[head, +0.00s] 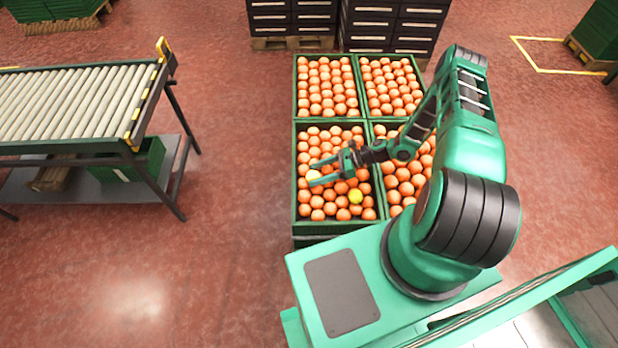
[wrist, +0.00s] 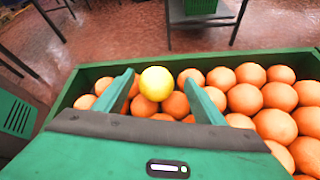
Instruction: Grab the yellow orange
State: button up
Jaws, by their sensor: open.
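A pale yellow orange (head: 313,176) lies among the orange fruit near the left wall of the near-left crate (head: 294,190). My gripper (head: 312,174) is open over this crate, its fingers pointing left, with the pale yellow orange between or just beyond the fingertips. In the wrist view the yellow orange (wrist: 157,83) shows between the two finger tips (wrist: 158,78); whether they touch it I cannot tell. A second, brighter yellow orange (head: 355,196) lies in the same crate, below my gripper's wrist in the head view. I cannot make it out in the wrist view.
Orange fruit crowds around the fingers, and the crate wall (wrist: 100,68) is close beyond them. More orange-filled crates (head: 326,56) adjoin behind and to the right. A roller conveyor (head: 80,105) stands at the left, with open floor (head: 230,150) between. Dark stacked crates (head: 390,25) stand behind.

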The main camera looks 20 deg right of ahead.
jog(key=shift+c, duration=0.3)
jog(key=c, duration=1.1)
